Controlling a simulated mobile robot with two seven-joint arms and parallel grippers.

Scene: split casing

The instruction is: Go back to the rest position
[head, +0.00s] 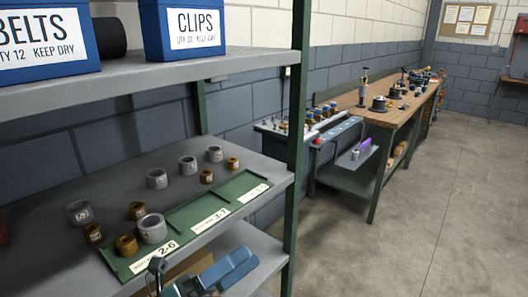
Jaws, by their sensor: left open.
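My left gripper (178,282) shows at the bottom edge of the head view, in front of the lower shelf and below the green tray (181,222). It is open and nothing shows between its fingers; part of it is cut off by the frame. The tray lies on the grey middle shelf (50,262) and has white labels along its front. A grey ring (152,229) and a brass ring (126,245) stand at its near left end, and its other visible places are bare. My right gripper is not in view.
Several grey and brass rings stand behind the tray. A green shelf post (294,150) rises right of it. Blue boxes (183,28) stand on the upper shelf (130,76). A wooden workbench (398,110) with parts stands along the wall. The floor (440,220) at right is clear.

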